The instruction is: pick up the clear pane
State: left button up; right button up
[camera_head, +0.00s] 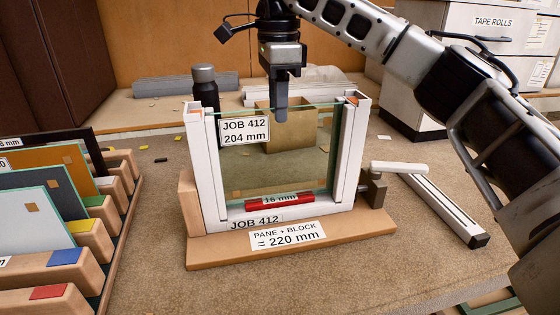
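A clear pane (300,170) with a greenish edge stands upright in a white U-shaped frame (207,170). A label (245,131) on it reads "JOB 412 204 mm". A red block (279,200) marked "16 mm" lies at the frame's bottom, by the pane's lower edge. My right gripper (281,108) points down at the middle of the pane's top edge. One finger overlaps that edge in front; the other finger is hidden, so I cannot tell whether they are shut on the glass. My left gripper is not in view.
The frame stands on a wooden base (355,226) labelled "PANE + BLOCK = 220 mm". A wooden rack (118,222) of panes and coloured blocks is at left. A dark bottle (205,84) and a cardboard box (291,128) stand behind the frame. A white bar (440,208) lies at right.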

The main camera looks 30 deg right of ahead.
send_over(280, 158)
notch_tip(280, 158, down, 4)
jog(key=shift+w+d+f+p, duration=0.15)
jog(key=shift+f+p, duration=0.2)
jog(key=shift+f, duration=0.3)
grip_shut()
jog(key=shift+r, duration=0.15)
dwell(0.8)
